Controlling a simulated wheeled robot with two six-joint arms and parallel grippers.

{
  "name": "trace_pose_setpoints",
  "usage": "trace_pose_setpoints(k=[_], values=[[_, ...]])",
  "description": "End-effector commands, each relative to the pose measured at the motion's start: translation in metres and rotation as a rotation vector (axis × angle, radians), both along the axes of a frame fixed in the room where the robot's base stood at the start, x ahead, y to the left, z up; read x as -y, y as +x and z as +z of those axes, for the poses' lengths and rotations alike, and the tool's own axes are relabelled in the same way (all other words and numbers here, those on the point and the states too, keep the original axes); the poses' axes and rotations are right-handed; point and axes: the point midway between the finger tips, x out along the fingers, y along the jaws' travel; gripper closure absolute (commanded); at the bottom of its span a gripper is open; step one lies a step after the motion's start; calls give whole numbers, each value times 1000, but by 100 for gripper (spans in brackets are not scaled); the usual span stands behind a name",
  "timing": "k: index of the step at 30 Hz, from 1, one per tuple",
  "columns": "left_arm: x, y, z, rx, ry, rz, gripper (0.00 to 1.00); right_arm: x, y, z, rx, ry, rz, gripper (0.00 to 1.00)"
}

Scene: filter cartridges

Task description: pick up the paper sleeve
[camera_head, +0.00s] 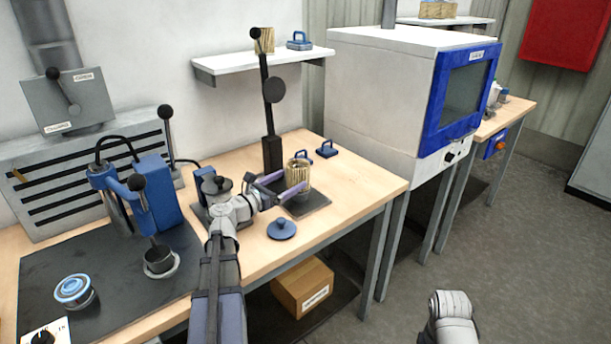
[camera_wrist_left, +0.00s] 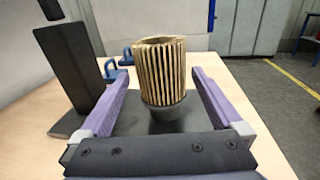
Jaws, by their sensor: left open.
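The paper sleeve (camera_head: 297,171) is a tan, pleated, open-topped cylinder. It stands upright in a dark grey round holder (camera_wrist_left: 168,115) on a dark mat on the wooden bench. The sleeve (camera_wrist_left: 160,66) is in the middle of the left wrist view. My left gripper (camera_head: 293,181) is open, with its purple fingers on either side of the sleeve. In the left wrist view the gripper (camera_wrist_left: 160,76) shows a gap between each finger and the sleeve. Part of my right arm shows at the bottom right of the head view; its gripper cannot be made out.
A dark upright stand (camera_head: 271,152) rises just behind the sleeve. A blue press (camera_head: 155,195) stands left. A cardboard box (camera_head: 302,287) sits under the bench.

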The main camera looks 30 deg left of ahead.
Motion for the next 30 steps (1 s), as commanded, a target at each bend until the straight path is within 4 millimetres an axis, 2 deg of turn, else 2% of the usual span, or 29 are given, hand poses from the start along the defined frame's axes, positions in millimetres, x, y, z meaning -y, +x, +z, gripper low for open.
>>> trace_pose_setpoints(k=[8, 15, 22, 30], values=[[-2, 1, 0, 1, -8, 4, 0, 0, 0, -1, 0, 0, 0, 100], [3, 23, 0, 2, -7, 2, 0, 0, 0, -1, 0, 0, 0, 100], [6, 29, 0, 2, -7, 3, 0, 0, 0, -1, 0, 0, 0, 100], [16, 63, 0, 1, -7, 1, 0, 0, 0, -1, 0, 0, 0, 100]])
